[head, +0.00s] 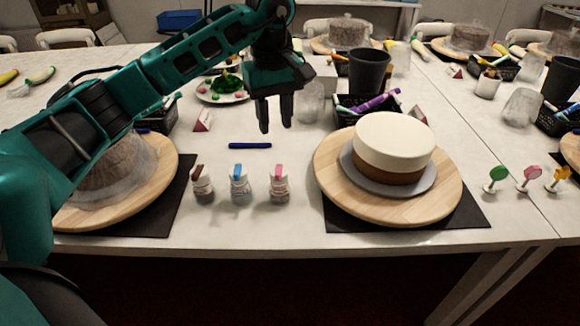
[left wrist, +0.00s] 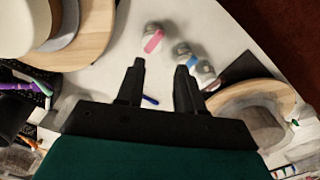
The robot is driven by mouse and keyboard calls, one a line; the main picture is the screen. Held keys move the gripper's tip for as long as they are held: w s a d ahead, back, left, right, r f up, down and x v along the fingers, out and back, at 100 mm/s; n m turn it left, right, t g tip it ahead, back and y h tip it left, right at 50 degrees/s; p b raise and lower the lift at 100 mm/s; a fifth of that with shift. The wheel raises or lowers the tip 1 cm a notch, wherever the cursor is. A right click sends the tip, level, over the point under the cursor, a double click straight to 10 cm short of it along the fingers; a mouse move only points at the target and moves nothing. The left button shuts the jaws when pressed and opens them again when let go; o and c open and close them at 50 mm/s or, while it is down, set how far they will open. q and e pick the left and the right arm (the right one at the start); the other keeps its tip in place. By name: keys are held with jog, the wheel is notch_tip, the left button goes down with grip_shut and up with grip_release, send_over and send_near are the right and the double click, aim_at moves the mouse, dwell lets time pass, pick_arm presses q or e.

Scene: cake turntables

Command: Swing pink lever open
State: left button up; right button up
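The pink lever (head: 278,170) sits on top of a small clear bottle (head: 280,188), the rightmost of three on the table's front part. The pink lever also shows in the left wrist view (left wrist: 153,41), lying across its bottle top, beyond the fingertips. I cannot tell surely whether it is open or closed. My left gripper (head: 275,128) hangs above the table behind the bottles, fingers pointing down. In the left wrist view my left gripper (left wrist: 160,66) has its fingers apart with nothing between them. It does not touch the pink lever. My right gripper is not in view.
Bottles with a blue lever (head: 238,172) and a brown lever (head: 199,174) stand left of the pink one. A blue pen (head: 250,146) lies behind them. A cake (head: 395,145) on a wooden turntable (head: 340,197) stands right, a wrapped one left. Table in front is clear.

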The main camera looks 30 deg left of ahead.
aim_at(278, 174)
pick_arm(q)
notch_tip(278, 174, down, 12)
jog(key=shift+d+f+b, duration=0.1)
jog(key=shift+f+b, duration=0.15)
jog(key=shift+b, duration=0.05)
grip_shut()
dwell(0.4)
